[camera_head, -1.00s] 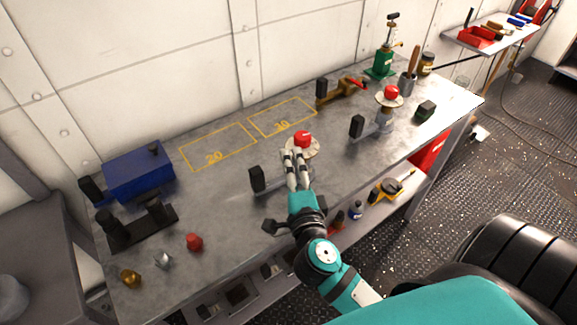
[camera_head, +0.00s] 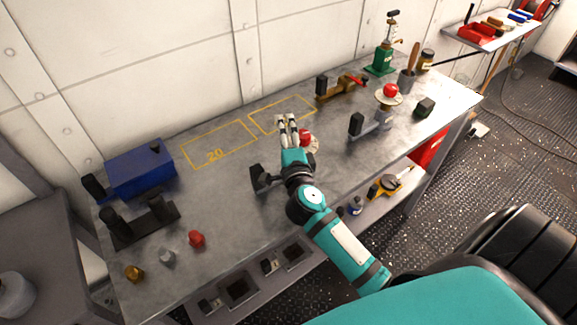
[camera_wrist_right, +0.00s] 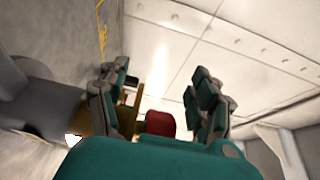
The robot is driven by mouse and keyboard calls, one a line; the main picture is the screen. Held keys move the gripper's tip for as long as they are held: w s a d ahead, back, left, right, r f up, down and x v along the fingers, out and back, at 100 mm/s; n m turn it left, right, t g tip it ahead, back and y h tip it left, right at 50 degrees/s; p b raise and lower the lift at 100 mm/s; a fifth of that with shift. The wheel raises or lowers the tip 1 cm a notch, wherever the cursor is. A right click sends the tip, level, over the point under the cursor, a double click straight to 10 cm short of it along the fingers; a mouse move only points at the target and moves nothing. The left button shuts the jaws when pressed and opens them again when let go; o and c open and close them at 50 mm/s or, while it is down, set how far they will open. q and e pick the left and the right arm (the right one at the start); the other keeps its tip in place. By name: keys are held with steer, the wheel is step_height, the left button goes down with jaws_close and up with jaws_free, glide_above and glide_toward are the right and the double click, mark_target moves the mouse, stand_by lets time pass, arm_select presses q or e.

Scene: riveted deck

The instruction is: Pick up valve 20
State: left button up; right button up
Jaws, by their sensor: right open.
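A valve with a red knob (camera_head: 307,136), a pale round flange and a dark end block (camera_head: 259,177) lies on the workbench, partly hidden by my right arm. A similar red-topped valve (camera_head: 390,92) stands farther right, and a brass valve with a red lever (camera_head: 350,83) lies behind it. I cannot read which is valve 20. My right gripper (camera_head: 286,120) is open, just left of and beyond the nearer red knob. In the wrist view, a red part (camera_wrist_right: 160,122) shows low between the spread fingers (camera_wrist_right: 158,80). My left gripper is not in view.
The bench (camera_head: 225,210) has yellow outlines (camera_head: 213,154), one marked 20. A blue box (camera_head: 140,172), a black fixture (camera_head: 140,222) and small caps (camera_head: 196,239) occupy its left end. A green pump stand (camera_head: 381,62) stands at the back right. The wall rises behind.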

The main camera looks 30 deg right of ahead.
steer(key=c, duration=1.3)
steer(key=shift+s, duration=0.1)
jaws_close()
steer(key=shift+r, duration=0.15)
